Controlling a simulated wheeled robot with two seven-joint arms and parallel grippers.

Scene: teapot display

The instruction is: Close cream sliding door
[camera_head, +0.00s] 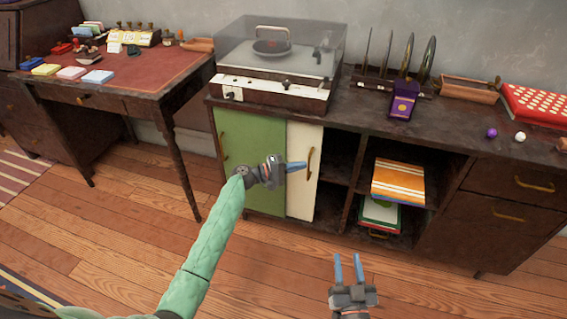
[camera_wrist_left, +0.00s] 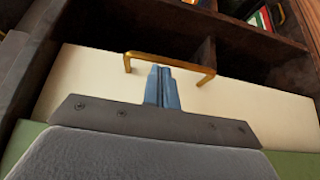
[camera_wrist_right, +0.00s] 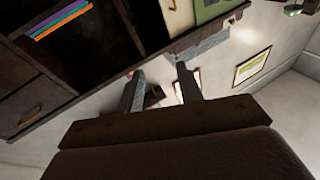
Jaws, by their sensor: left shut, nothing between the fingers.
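The cream sliding door (camera_head: 303,188) stands in the left part of the dark cabinet, beside the green door (camera_head: 262,140), which it borders on the right. An open compartment shows to its right. Its brass handle (camera_head: 310,163) is near its right edge. My left gripper (camera_head: 296,166) is shut and empty in front of the cream door, its fingertips close to the handle. In the left wrist view the shut fingers (camera_wrist_left: 162,87) lie by the brass handle (camera_wrist_left: 170,60); contact cannot be told. My right gripper (camera_head: 349,268) is open and empty over the floor.
A record player (camera_head: 275,80) and a purple box (camera_head: 403,98) stand on the cabinet top (camera_head: 350,112). Books (camera_head: 398,182) fill part of the middle shelves. A desk (camera_head: 150,75) stands at the left. The wooden floor (camera_head: 270,260) before the cabinet is clear.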

